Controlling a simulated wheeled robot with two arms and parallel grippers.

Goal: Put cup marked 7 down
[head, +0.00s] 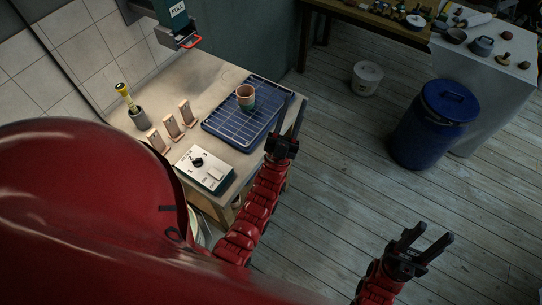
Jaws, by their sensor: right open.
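A small cup (246,98), terracotta above and dark green below, stands upright on the blue gridded tray (222,127) near its far end. No number is readable on it, so I cannot tell if it is the cup marked 7. My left gripper (295,101) is beside the tray's right edge, to the right of the cup and apart from it. Its two fingers are spread with nothing visible between them. My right gripper (434,233) is open and empty over the floor at the lower right.
The tray lies on a wooden table (215,72) with a dial box (204,170), several small wooden stands (173,127) and a pot with a yellow-handled tool (139,118). A green and red device (177,28) hangs above. A blue barrel (435,125) and white bucket (367,78) stand right.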

